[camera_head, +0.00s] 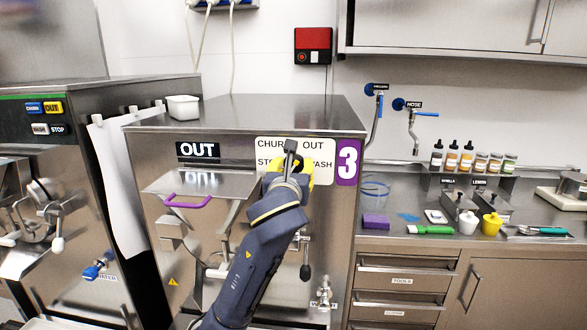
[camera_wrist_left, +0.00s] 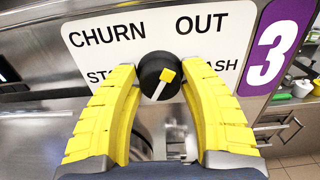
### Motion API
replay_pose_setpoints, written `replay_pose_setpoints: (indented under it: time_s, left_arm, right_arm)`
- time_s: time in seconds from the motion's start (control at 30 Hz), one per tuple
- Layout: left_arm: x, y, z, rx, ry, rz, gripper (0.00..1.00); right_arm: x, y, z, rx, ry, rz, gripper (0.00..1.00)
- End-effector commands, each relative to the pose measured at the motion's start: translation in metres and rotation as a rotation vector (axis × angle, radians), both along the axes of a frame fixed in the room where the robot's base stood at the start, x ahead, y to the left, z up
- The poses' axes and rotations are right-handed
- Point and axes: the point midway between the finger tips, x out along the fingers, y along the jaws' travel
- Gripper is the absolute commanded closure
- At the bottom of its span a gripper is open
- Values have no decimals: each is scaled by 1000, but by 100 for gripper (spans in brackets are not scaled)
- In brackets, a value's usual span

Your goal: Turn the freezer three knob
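The freezer three knob (camera_wrist_left: 160,76) is round and black, with a yellow square and a white bar running from it to the lower left. It sits on a white label panel (camera_head: 324,150) printed CHURN, OUT, STOP and WASH, beside a purple number 3 plate (camera_head: 347,162). In the head view my arm hides the knob. My left gripper (camera_head: 289,163) is at the panel. In the left wrist view its yellow fingers (camera_wrist_left: 160,82) stand open on either side of the knob; I cannot tell whether they touch it. My right gripper is not in view.
Below the panel, freezer three has a chute with a purple handle (camera_head: 187,202) and a black-tipped lever (camera_head: 305,270). Another freezer (camera_head: 50,165) stands left. A counter (camera_head: 470,240) with bottles, cups and tools lies right. The freezer top holds a white container (camera_head: 184,107).

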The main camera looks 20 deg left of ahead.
Motion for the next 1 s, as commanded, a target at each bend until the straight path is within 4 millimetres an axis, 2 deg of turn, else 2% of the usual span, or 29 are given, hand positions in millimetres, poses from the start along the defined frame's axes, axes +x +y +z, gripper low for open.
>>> replay_pose_setpoints:
  time_s: [0.07,0.3,1.0]
  left_arm:
    - [0,0,0,0,0,0,68]
    - [0,0,0,0,0,0,96]
    - [0,0,-2,-17,1,1,98]
  right_arm:
    - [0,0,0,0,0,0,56]
    - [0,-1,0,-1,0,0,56]
    - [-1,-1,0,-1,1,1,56]
